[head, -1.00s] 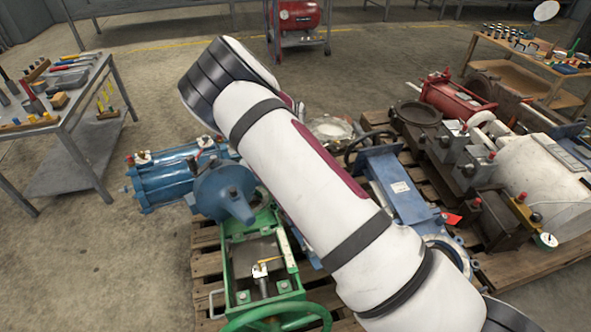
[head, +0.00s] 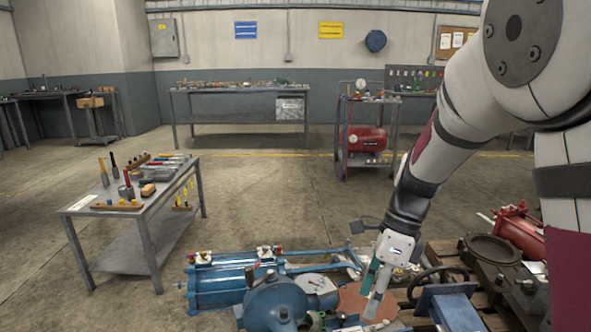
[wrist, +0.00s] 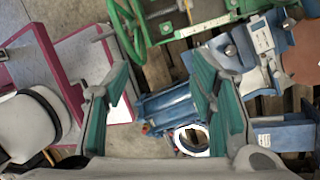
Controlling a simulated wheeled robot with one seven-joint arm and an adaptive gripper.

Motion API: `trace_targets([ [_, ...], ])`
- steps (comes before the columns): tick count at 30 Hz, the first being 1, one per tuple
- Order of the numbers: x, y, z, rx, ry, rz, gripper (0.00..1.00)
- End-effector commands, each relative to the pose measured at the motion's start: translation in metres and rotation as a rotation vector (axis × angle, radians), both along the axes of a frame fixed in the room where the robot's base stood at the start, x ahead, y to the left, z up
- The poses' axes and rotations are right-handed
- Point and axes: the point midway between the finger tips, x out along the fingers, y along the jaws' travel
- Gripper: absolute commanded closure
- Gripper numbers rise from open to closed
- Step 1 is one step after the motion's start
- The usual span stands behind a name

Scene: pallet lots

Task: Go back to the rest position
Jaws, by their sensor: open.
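My gripper (head: 376,292) hangs at the end of my white arm in the head view, pointing down above the machine parts on the pallet. In the wrist view my gripper (wrist: 155,85) shows two green-padded fingers spread wide apart with nothing held between them. Blue parts and a white-ringed round opening (wrist: 191,139) lie beyond the fingers. A green frame (wrist: 190,38) with a handwheel shows at the top of that view. How far the fingertips are from the parts is hard to tell.
A blue cylinder unit (head: 222,285) lies left of my gripper, and a blue valve body (head: 452,308) stands right of it. A tool table (head: 130,205) stands at left. A red compressor (head: 365,139) stands on a cart behind. Open floor lies between.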

Motion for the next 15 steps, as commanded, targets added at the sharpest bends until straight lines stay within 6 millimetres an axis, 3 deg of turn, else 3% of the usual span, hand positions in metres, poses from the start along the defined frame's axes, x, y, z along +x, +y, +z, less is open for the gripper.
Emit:
trace_targets([
  [1, -0.014, 0.0, 0.017, 0.031, -0.036, 0.08, 0.49],
  [6, -0.065, -0.002, 0.059, 0.101, -0.148, 0.404, 0.49],
  [15, -0.163, -0.012, 0.103, 0.128, -0.338, 0.986, 0.49],
])
